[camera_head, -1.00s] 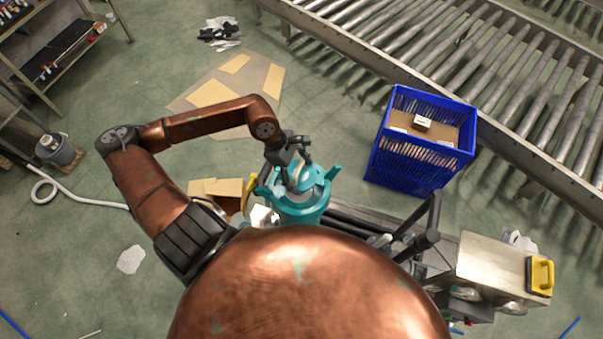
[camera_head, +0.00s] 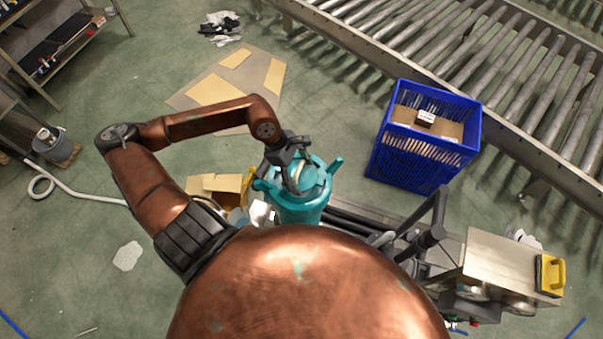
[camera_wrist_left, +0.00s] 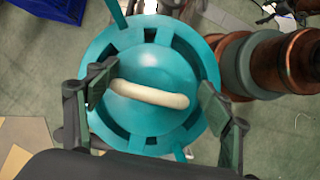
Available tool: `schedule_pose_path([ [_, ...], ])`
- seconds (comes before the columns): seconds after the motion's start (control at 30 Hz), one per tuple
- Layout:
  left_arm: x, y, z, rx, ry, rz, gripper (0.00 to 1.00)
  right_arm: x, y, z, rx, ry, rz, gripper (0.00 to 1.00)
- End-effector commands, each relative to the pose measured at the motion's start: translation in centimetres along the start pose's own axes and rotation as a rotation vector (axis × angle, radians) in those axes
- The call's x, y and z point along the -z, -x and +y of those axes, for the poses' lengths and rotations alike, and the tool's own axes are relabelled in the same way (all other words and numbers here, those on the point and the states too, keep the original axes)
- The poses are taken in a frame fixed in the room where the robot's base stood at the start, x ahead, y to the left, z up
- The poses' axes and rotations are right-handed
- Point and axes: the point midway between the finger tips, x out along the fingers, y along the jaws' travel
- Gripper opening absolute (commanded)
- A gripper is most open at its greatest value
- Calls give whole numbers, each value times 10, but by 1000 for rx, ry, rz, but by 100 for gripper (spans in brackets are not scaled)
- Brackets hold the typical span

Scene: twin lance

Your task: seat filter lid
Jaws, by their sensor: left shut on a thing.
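The teal filter housing (camera_head: 300,210) stands upright near the middle of the head view, with lugs sticking out around its rim. The round teal lid (camera_wrist_left: 150,75) lies over its mouth, with a cream bar handle (camera_wrist_left: 150,95) across the top. The wrist view shows dark slots around the lid's edge. I cannot tell whether the lid sits fully down or level.
A blue crate (camera_head: 411,158) with a small box inside stands right of the housing. An open cardboard box (camera_head: 216,187) is at its left. A metal box (camera_head: 500,263) with a yellow handle is at lower right. A roller conveyor (camera_head: 470,60) crosses the upper right.

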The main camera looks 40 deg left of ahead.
Motion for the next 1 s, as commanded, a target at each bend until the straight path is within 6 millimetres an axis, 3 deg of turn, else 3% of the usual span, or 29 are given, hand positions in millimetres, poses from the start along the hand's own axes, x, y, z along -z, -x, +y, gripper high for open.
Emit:
schedule_pose_path([
  [1.0,-1,0,0,-1,-1,-1,27,-2,-7,0,0,0,-2,78],
])
